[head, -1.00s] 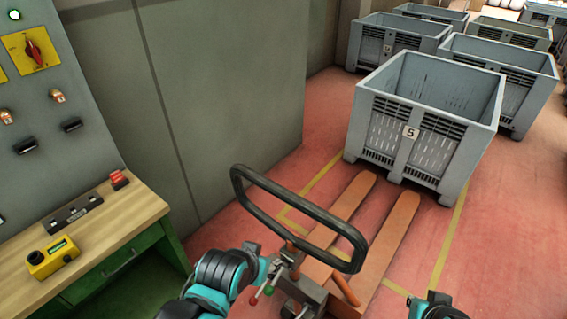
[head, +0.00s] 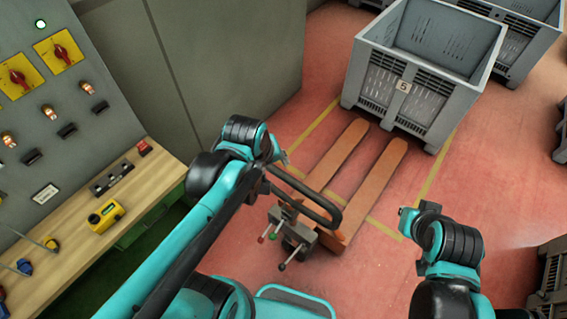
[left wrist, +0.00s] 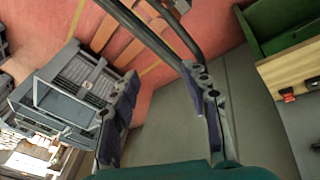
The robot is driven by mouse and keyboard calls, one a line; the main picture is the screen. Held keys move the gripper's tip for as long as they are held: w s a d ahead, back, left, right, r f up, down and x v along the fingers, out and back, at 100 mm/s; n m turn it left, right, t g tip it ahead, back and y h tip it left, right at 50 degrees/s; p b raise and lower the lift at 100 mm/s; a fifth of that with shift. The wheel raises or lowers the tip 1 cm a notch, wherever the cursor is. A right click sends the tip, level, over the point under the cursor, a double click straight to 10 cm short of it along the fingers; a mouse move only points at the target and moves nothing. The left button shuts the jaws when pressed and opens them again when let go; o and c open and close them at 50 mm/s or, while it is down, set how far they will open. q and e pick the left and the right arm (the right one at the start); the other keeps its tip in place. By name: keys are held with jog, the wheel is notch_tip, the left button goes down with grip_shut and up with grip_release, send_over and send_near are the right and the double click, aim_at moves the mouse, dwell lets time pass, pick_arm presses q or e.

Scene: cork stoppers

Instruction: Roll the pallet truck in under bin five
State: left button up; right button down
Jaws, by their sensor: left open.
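The pallet truck has two orange forks (head: 375,183) pointing at bin five (head: 378,82), a grey crate marked 5. The fork tips lie on the floor just in front of the bin, not visibly under it. The truck's black loop handle (head: 322,203) is partly hidden by my left arm. My left gripper (head: 280,157) is at the far left end of the handle. In the left wrist view its fingers (left wrist: 160,75) are apart, with the handle bars (left wrist: 150,38) close by the right fingertip. My right gripper (head: 408,213) is right of the truck, apart from it; its fingers are unclear.
Other grey bins (head: 515,35) stand behind bin five. A control panel and wooden bench (head: 150,178) with a yellow box (head: 107,216) are at the left. Yellow lines (head: 385,229) mark the red floor. A dark crate (head: 553,275) sits at the lower right.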

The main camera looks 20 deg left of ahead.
aim_at(284, 175)
pick_arm(q)
jog(key=w+f+n, duration=0.1)
jog(key=f+n, duration=0.1)
jog(key=f, duration=0.2)
jog(key=w+d+f+n+g, duration=0.1)
jog(key=w+f+n, duration=0.1)
jog(key=f, duration=0.2)
jog(key=w+f+n+g+b, duration=0.1)
jog(key=w+f+n, duration=0.1)
jog(key=f, duration=0.2)
jog(key=shift+w+d+f+n, duration=0.1)
jog(key=shift+d+f+n, duration=0.05)
jog(key=shift+d+n, duration=0.15)
grip_shut()
